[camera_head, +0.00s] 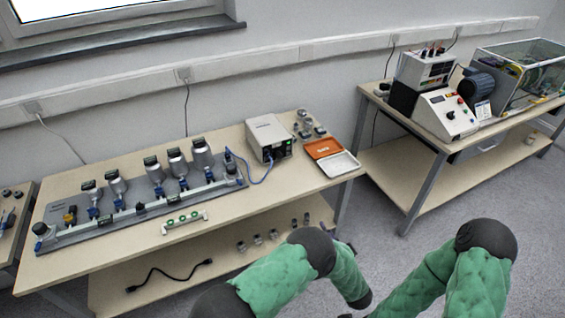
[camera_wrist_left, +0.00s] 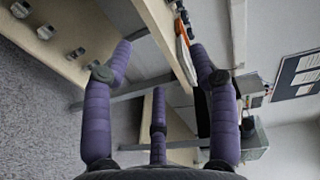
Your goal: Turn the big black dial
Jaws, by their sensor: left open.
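A white sloped control console (camera_head: 438,122) stands on the right-hand table, with small knobs and buttons on its face. A small dark knob on it may be the black dial, but it is too small to be sure. My left gripper (camera_wrist_left: 160,62) shows in the left wrist view with its purple fingers spread apart and nothing between them. It is near the right end of the left-hand table, away from the console. In the head view it is mostly hidden by my green-sleeved arm. My right gripper is out of view.
The left table (camera_head: 250,203) holds a grey rig with several metal canisters, a white instrument box (camera_head: 268,137) and an orange-and-white tray (camera_head: 340,165). Small jars stand on its lower shelf. A clear-walled case (camera_head: 525,65) stands right of the console. Open floor lies before the right table.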

